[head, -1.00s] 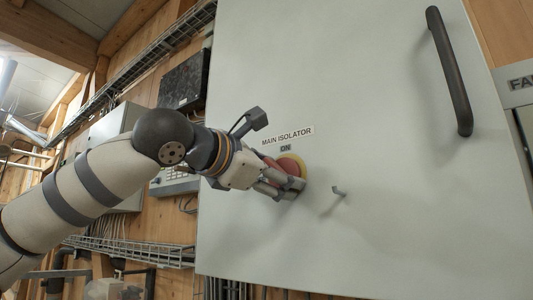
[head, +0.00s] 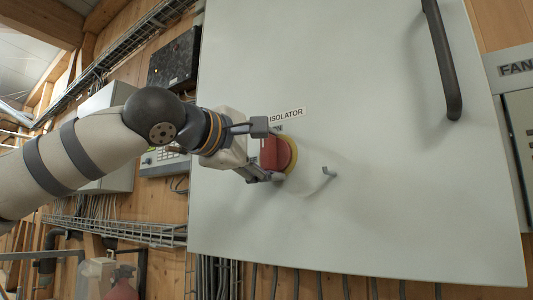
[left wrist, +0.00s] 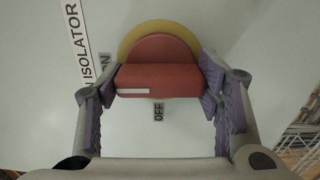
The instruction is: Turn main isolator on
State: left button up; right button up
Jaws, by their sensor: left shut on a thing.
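The main isolator is a red rotary knob (head: 275,153) on a yellow round plate (head: 292,156), set in the grey cabinet door (head: 390,200). My left gripper (head: 268,168) reaches it from the left and is shut on the knob. In the left wrist view, one finger lies at each end of the red knob (left wrist: 158,77), which has a white mark near its left end. There the ON label (left wrist: 104,65) is at the left, partly hidden by a finger, and the OFF label (left wrist: 158,112) is below the knob. My right gripper is out of view.
A dark bar handle (head: 443,62) stands out from the door at upper right. Grey boxes, cable trays and pipes line the wooden wall at left. Another panel (head: 515,90) is at the right edge.

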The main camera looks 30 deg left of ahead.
pick_arm(q)
jog(key=shift+m, duration=0.3)
jog(key=o, duration=1.2)
jog(key=shift+c, duration=0.2)
jog(key=s, duration=1.2)
jog(key=shift+a, duration=0.4)
